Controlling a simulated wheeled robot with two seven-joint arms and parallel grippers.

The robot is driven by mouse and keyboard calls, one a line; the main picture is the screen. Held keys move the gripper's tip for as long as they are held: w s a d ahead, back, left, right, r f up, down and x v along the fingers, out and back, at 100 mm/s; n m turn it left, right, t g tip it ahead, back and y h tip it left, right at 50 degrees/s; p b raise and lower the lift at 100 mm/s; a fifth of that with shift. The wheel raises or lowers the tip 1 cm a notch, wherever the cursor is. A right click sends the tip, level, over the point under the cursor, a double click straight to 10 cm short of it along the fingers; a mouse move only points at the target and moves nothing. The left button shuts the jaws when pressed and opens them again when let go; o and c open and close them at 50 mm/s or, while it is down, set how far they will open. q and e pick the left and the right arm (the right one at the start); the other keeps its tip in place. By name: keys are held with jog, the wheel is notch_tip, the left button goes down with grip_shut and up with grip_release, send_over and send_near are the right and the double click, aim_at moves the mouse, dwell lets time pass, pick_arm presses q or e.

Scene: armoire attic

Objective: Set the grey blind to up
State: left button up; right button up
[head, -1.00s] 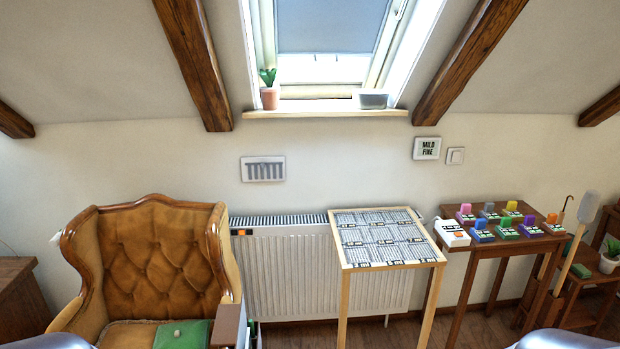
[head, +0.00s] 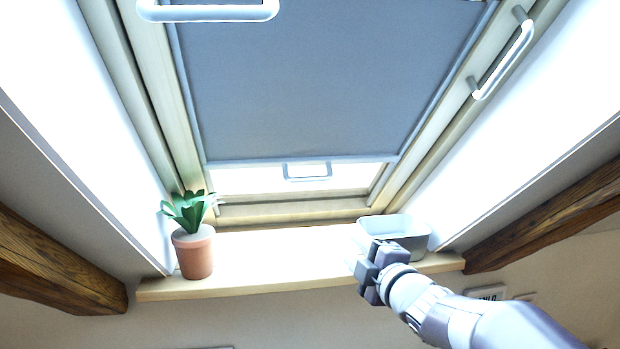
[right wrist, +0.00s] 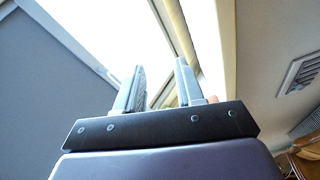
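The grey blind (head: 320,80) covers most of the skylight in the head view, and its lower edge hangs a little above the bottom of the window frame. A small loop handle (head: 307,171) is at that lower edge. The blind also shows at the left of the right wrist view (right wrist: 45,85). My right gripper (head: 362,268) is in front of the sill, below and to the right of the handle, apart from the blind. In the right wrist view its two fingers (right wrist: 160,82) stand apart with nothing visible between them. My left gripper is not in view.
A potted plant (head: 194,251) stands at the left of the wooden sill (head: 270,275). A grey tray (head: 410,238) sits at its right, partly behind my right gripper.

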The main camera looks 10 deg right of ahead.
notch_tip(320, 180, up, 6)
jog(key=a+n+t+y, duration=0.1)
jog(key=n+y, duration=0.1)
jog(key=n, duration=0.2)
jog(key=n+y+p, duration=0.2)
jog(key=p, duration=0.1)
send_near(308, 178)
jog(key=p+x, duration=0.3)
jog(key=x, duration=0.5)
jog(key=shift+f+p, duration=0.1)
jog(key=shift+p, duration=0.3)
jog(key=shift+w+a, duration=0.1)
jog(key=shift+w, duration=0.1)
jog(key=shift+w+f, duration=0.1)
jog(key=shift+w, duration=0.25)
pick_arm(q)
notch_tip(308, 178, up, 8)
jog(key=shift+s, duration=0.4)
pick_arm(e)
jog(key=shift+s, duration=0.1)
grip_shut()
